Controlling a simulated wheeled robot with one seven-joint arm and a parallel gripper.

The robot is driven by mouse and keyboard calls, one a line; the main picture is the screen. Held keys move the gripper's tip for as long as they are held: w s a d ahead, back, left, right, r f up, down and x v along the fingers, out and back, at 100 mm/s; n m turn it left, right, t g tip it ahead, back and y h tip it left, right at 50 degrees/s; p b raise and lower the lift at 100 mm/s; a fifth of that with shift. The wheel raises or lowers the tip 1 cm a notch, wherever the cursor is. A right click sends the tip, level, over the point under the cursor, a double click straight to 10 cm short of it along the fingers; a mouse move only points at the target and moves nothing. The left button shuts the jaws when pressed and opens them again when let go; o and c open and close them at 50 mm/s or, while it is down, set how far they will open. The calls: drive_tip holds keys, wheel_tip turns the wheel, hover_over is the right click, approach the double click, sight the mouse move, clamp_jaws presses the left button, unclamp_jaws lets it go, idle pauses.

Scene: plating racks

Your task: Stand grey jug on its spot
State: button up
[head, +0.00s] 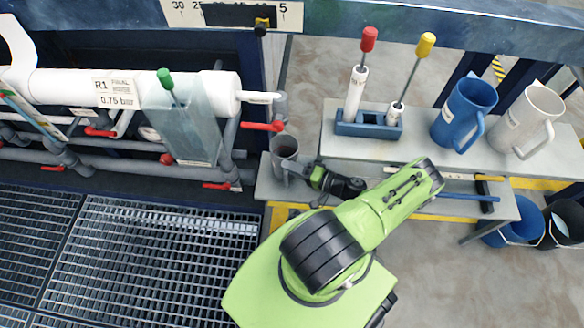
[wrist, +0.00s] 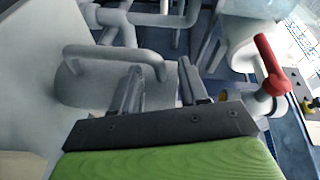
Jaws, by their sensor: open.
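The grey jug (head: 284,149) stands upright at the left end of the grey bench, beside the pipework, its open top facing up. My gripper (head: 294,166) is just right of it, low and at its handle side. In the wrist view the jug (wrist: 85,88) lies ahead of my gripper (wrist: 160,74). Whether either finger touches the handle I cannot tell. A marked spot for the jug cannot be made out.
A blue jug (head: 465,112) and a white jug (head: 527,119) stand on the raised shelf at right. A blue holder (head: 368,125) carries red- and yellow-topped tools. Red valve levers (head: 262,126) sit close left of the grey jug. Buckets (head: 517,222) stand on the floor at right.

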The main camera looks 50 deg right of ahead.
drive_tip(key=v, duration=1.5)
drive_tip(key=shift+s+p, duration=0.35)
drive_tip(key=shift+p, duration=0.1)
drive_tip(key=shift+d, duration=0.1)
